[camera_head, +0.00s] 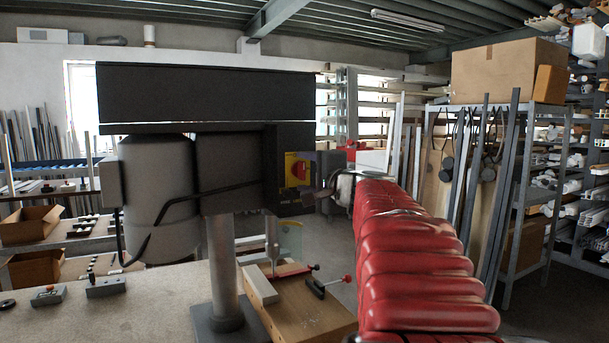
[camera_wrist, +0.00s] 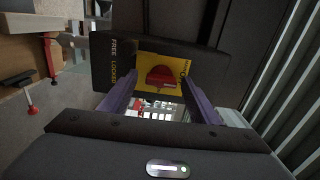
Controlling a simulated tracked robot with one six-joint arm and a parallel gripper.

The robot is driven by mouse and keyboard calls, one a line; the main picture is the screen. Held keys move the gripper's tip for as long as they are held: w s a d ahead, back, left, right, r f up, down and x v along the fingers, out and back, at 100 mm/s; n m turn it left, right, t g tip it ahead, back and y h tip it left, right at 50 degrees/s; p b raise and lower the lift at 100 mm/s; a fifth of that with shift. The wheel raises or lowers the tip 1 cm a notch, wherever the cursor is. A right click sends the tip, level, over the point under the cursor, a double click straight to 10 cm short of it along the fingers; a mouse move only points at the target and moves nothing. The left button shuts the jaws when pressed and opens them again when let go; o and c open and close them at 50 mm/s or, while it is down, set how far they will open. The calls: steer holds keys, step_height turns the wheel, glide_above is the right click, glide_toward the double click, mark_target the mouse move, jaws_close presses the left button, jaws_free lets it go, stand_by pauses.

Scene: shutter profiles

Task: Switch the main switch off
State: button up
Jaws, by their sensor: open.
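The main switch is a red rotary knob (camera_head: 299,169) on a yellow plate (camera_head: 291,158), on the side of the dark machine head. In the wrist view the red knob (camera_wrist: 161,75) sits on the yellow plate (camera_wrist: 146,60), inside a black panel (camera_wrist: 112,72) with lettering, of which "FREE" and "LOCKED" can be read. My gripper (camera_wrist: 160,77) is open, its two purple fingers reaching toward the plate on either side of the knob. In the head view my gripper (camera_head: 311,172) is close in front of the switch. Whether the fingers touch the knob cannot be told.
The machine has a grey motor (camera_head: 157,195) and a column (camera_head: 223,265) on a bench (camera_head: 130,305). Shelving with a cardboard box (camera_head: 505,70) and leaning profiles stands at the right.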

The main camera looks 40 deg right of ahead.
steer(key=v, duration=1.3)
steer(key=shift+s+a, duration=0.15)
steer(key=shift+s, duration=0.2)
